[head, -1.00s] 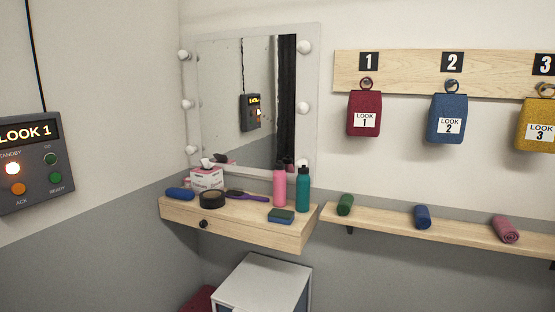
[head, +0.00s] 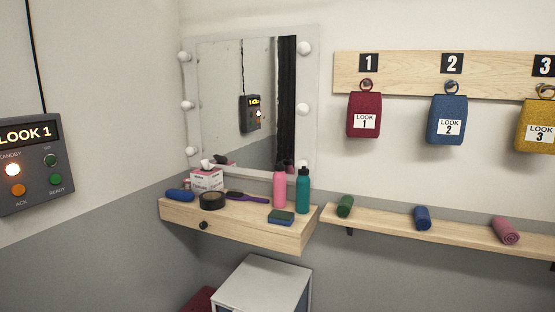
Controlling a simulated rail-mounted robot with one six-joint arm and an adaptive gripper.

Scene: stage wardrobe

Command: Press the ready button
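The ready button (head: 56,180) is a small green button at the lower right of a grey control box (head: 35,207) on the left wall. The word READY stands just under it. It looks dark, not lit. The box's display (head: 27,134) reads LOOK 1 in glowing letters. The standby lamp (head: 13,169) glows bright white-orange. An orange ACK button (head: 18,190) sits below it, and a green GO button (head: 50,160) sits above the ready button. The box's left edge is cut off by the picture. My gripper is not in view.
A wooden drawer shelf (head: 240,228) under the mirror (head: 220,75) holds bottles, a tissue box, a brush and tape. Labelled bags hang on hooks at right, above a narrow shelf (head: 385,220) with rolled cloths. A white cabinet (head: 262,285) stands below. The wall around the control box looks clear.

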